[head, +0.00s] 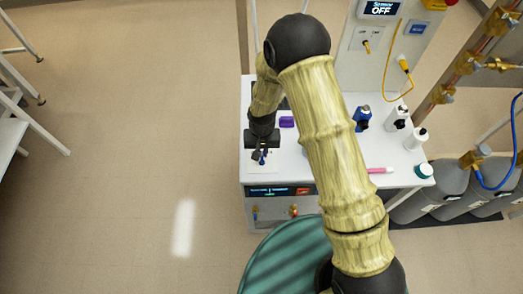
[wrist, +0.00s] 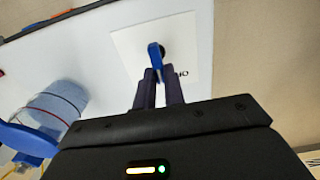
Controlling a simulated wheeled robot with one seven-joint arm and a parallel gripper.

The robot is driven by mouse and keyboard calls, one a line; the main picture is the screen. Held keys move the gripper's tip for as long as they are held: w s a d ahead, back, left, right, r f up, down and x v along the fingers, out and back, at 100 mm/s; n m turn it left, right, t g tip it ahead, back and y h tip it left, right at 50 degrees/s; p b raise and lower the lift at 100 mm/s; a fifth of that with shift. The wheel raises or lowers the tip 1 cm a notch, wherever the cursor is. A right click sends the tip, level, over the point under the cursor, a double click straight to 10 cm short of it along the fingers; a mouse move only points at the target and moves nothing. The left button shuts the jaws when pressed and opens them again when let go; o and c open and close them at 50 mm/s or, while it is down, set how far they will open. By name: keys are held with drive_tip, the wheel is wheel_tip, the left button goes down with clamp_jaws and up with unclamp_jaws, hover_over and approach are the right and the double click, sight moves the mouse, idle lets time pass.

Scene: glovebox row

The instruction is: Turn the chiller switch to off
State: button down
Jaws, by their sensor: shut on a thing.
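The switch, taken as the chiller switch, has a blue handle (wrist: 154,55) on a dark round base, set on a white plate (wrist: 130,42) on the bench top. In the head view the plate (head: 263,168) lies near the bench's front left. My gripper (wrist: 156,74) is shut on the blue handle, its two dark fingers closed around the handle's near end. My gripper in the head view (head: 261,155) points down over the plate. Small dark lettering beside the right finger is partly hidden and I cannot read it fully.
On the white bench stand a purple block (head: 287,122), a blue bottle (head: 362,119), white bottles (head: 416,140) and a pink item (head: 380,170). A lit display (head: 280,190) is on the bench front.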

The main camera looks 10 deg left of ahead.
drive_tip(key=shift+s+n, duration=0.15)
drive_tip(key=shift+n, duration=0.25)
drive_tip(key=shift+a+f+n+b, duration=0.1)
drive_tip(key=shift+n+b, duration=0.4)
drive_tip(key=shift+n, duration=0.1)
drive_tip(key=shift+s+a+n+b, duration=0.15)
drive_tip(key=shift+n+b, duration=0.5)
drive_tip(key=shift+n, duration=1.35)
drive_tip(key=c, duration=1.5)
unclamp_jaws()
drive_tip(key=shift+r, duration=0.2)
